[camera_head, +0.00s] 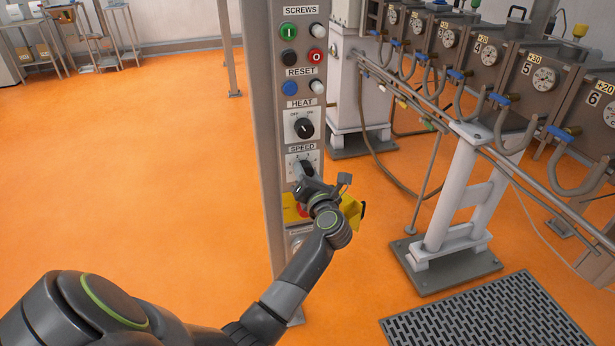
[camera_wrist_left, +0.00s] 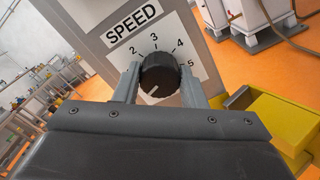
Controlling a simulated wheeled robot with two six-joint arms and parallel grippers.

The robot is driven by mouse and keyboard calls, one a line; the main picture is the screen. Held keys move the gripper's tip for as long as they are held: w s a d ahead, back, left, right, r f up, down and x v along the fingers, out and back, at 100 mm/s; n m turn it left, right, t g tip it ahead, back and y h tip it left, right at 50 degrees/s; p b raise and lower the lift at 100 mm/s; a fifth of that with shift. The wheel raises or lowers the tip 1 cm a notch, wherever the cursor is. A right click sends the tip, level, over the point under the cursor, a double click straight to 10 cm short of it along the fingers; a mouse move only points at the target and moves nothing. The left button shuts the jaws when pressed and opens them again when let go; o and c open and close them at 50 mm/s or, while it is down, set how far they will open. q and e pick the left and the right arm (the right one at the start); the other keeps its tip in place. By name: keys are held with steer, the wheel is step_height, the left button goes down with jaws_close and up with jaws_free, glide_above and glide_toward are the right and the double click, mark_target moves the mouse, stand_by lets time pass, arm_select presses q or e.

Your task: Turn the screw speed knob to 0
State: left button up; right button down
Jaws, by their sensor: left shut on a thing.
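The black screw speed knob (camera_wrist_left: 160,72) sits on a white dial plate under the SPEED label (camera_wrist_left: 133,24) in the left wrist view. Its white pointer line aims to the lower left. The numbers 2 to 5 show around its upper side; the lower part of the dial is hidden by my gripper. My left gripper (camera_wrist_left: 160,88) is shut on the knob, one finger at each side. In the head view, the left gripper (camera_head: 304,172) reaches the SPEED plate (camera_head: 293,160) from below and mostly covers the knob. My right gripper is not in view.
The HEAT knob (camera_head: 304,128) is just above on the grey panel column (camera_head: 262,110), with the RESET and SCREWS buttons higher up. A yellow box with a red button (camera_head: 290,208) is close below my gripper. Extruder barrels and pipes (camera_head: 480,45) stand to the right.

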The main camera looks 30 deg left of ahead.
arm_select(q)
steer(key=shift+n, duration=0.4)
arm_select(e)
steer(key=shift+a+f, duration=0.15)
arm_select(q)
steer(key=o, duration=1)
